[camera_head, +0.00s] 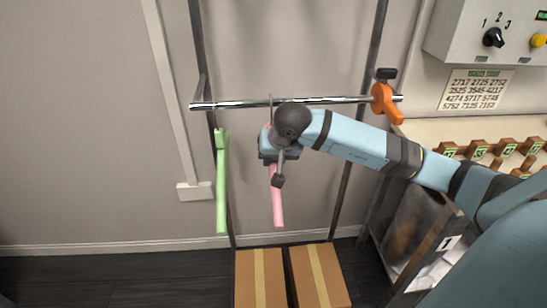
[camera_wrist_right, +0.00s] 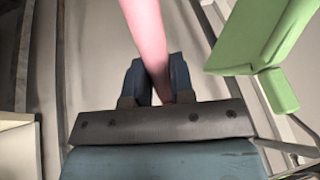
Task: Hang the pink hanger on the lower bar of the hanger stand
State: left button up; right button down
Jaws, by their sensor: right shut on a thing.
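The pink hanger (camera_head: 277,205) hangs down below my right gripper (camera_head: 276,150) in the head view. In the right wrist view the pink hanger (camera_wrist_right: 147,32) runs between the two dark fingers of the gripper (camera_wrist_right: 157,82), which are shut on it. The bar (camera_head: 240,104) of the hanger stand (camera_head: 373,50) crosses just behind and above the gripper. A thin hook shows at the bar above the gripper, but my wrist hides most of it, so I cannot tell whether it rests on the bar. My left gripper is not in view.
A green hanger (camera_head: 221,185) is left of the pink one and close by in the right wrist view (camera_wrist_right: 258,40). An orange clamp-like piece (camera_head: 386,103) is at the bar's right end. Cardboard boxes (camera_head: 261,280) stand below. A control box (camera_head: 490,35) is at upper right.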

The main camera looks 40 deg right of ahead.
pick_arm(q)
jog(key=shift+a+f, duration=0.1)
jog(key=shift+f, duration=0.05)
pick_arm(e)
jog(key=c, duration=0.9)
grip_release()
pick_arm(q)
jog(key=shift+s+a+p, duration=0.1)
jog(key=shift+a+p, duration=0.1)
jog(key=shift+p, duration=0.75)
pick_arm(e)
jog(key=v, duration=1.4)
